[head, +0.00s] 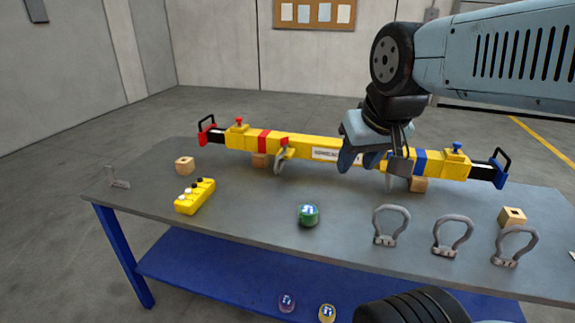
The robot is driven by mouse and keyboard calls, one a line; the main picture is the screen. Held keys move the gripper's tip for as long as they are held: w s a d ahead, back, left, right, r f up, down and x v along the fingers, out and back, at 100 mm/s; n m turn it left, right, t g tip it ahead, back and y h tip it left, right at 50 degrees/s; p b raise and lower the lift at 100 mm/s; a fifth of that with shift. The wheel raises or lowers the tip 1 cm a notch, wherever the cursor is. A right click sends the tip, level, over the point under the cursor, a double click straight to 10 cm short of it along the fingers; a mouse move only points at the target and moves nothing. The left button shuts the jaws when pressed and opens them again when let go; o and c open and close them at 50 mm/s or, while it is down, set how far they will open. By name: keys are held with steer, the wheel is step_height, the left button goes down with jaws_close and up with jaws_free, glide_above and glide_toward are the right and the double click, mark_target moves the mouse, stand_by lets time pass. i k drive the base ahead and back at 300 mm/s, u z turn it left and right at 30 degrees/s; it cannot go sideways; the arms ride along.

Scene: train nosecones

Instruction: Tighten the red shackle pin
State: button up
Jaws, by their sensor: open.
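A yellow lifting beam (330,153) lies across the back of the grey table on wooden blocks. A grey shackle (279,163) hangs on its left half, with a small red piece (285,141) at its top that looks like the red pin; how far the pin is screwed in is too small to tell. My gripper (370,168) is open and points down at the beam's right half, to the right of that shackle and apart from it. It hides part of the beam. Grey metal below the gripper may be a second shackle, largely hidden; its pin is not visible.
Several loose shackles (391,225) stand along the table's front right. A green-sided round tin (308,215), a yellow control box (195,196), a wooden block (184,165) and a small metal bracket (118,178) are also on the table (250,240). Its front middle is mostly clear.

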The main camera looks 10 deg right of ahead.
mark_target(284, 141)
steer(key=u, duration=0.05)
steer(key=k, duration=0.4)
steer(key=u, duration=0.5)
steer(key=i, duration=1.35)
steer(key=z, duration=0.45)
